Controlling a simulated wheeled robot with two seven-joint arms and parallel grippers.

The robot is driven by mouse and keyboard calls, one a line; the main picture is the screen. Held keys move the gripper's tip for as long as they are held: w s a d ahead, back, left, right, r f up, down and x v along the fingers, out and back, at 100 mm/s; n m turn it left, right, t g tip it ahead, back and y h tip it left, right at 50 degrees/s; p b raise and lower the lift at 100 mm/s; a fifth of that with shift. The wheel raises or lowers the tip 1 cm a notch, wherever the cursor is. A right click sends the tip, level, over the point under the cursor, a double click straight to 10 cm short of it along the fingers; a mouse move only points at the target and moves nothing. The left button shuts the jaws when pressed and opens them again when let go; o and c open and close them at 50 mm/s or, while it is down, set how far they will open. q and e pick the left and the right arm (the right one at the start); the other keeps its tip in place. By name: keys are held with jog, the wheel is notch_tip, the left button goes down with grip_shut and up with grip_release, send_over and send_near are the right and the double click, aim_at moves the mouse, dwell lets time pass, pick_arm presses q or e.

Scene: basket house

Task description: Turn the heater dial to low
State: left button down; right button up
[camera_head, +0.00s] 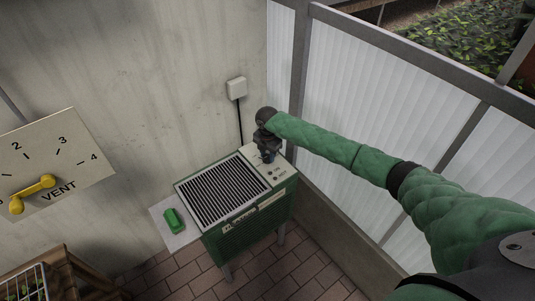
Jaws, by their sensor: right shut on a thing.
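The green heater (254,216) stands on legs against the wall, with a slatted grille (222,190) on top. A pale control panel (281,168) lies along the right of its top, with small dark marks. My right gripper (267,157) points down onto the far part of this panel. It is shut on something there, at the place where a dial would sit. The gripper hides the dial, so its pointer and setting cannot be seen. My left gripper is not in view.
A vent plate (81,154) with a yellow lever (35,190) hangs at left. A green object (174,221) lies on a pale shelf beside the heater. A white wall box (236,87) is above. A wooden crate (62,266) stands lower left; glazed panels (350,95) flank my right arm.

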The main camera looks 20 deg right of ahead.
jog(key=shift+r+m, duration=0.15)
jog(key=shift+m, duration=0.25)
jog(key=m+p, duration=0.3)
jog(key=m, duration=0.1)
jog(key=shift+m, duration=0.3)
jog(key=m+p, duration=0.1)
jog(key=m, duration=0.2)
jog(key=shift+p, duration=0.3)
pick_arm(q)
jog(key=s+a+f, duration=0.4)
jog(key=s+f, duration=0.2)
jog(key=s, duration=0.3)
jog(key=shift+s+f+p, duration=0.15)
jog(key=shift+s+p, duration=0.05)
jog(key=shift+p, duration=0.25)
pick_arm(e)
jog(key=shift+m, duration=1)
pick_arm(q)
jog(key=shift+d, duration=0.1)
pick_arm(e)
jog(key=o, duration=1)
jog(key=shift+c, duration=0.2)
